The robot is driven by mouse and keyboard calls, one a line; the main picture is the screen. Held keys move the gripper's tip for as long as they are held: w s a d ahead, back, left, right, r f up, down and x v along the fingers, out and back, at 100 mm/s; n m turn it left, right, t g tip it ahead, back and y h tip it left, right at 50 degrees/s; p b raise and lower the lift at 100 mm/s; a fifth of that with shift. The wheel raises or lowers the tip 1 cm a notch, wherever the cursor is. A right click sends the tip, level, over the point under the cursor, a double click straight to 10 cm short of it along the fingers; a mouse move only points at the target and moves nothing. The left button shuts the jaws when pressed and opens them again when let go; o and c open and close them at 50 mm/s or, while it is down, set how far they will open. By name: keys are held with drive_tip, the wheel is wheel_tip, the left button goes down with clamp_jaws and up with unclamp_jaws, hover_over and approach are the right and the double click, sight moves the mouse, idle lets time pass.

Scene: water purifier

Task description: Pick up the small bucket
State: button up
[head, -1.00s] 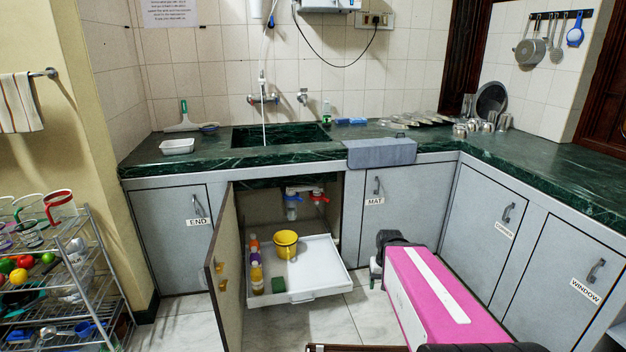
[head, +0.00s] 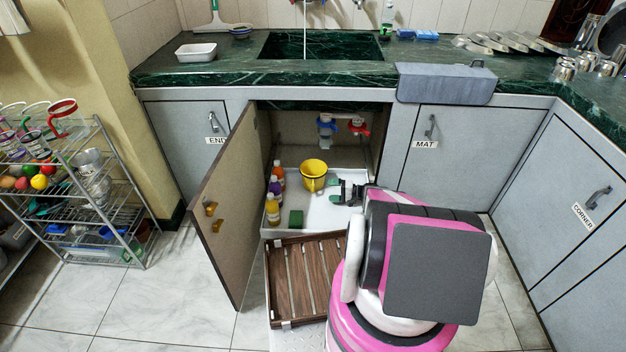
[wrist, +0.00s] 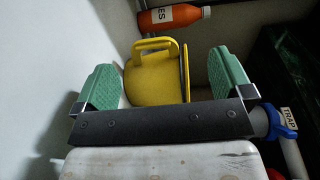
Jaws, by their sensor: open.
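The small yellow bucket (head: 313,174) stands upright on the white pull-out tray (head: 330,222) inside the open cabinet under the sink. My gripper (head: 346,191) is open and just right of the bucket in the head view, low over the tray. In the wrist view the bucket (wrist: 155,75) shows between the two green-padded fingers (wrist: 165,82), with its handle toward the top. The fingers appear apart from it. The gripper's dark crossbar hides part of the bucket there.
The open cabinet door (head: 225,210) stands to the left. A wooden slatted rack (head: 300,280) is in front. Pipes with blue and red fittings (head: 340,125) hang above.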

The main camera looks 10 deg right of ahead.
sight(313, 179)
drive_tip(key=shift+w+d+f+t+y, duration=0.2)
drive_tip(key=shift+w+d+f+t, duration=0.1)
drive_tip(key=shift+d+f, duration=0.15)
drive_tip(key=shift+w+d+f+t+y, duration=0.2)
drive_tip(key=shift+d+f+t, duration=0.15)
drive_tip(key=shift+f, duration=0.15)
drive_tip(key=shift+m, duration=0.3)
drive_tip(key=x, duration=0.5)
drive_tip(key=shift+a, duration=0.1)
drive_tip(key=shift+w+x, duration=0.2)
drive_tip(key=shift+x, duration=1.1)
drive_tip(key=shift+w+x, duration=0.2)
drive_tip(key=shift+x, duration=1.1)
drive_tip(key=shift+f, duration=0.15)
drive_tip(key=c, duration=1.1)
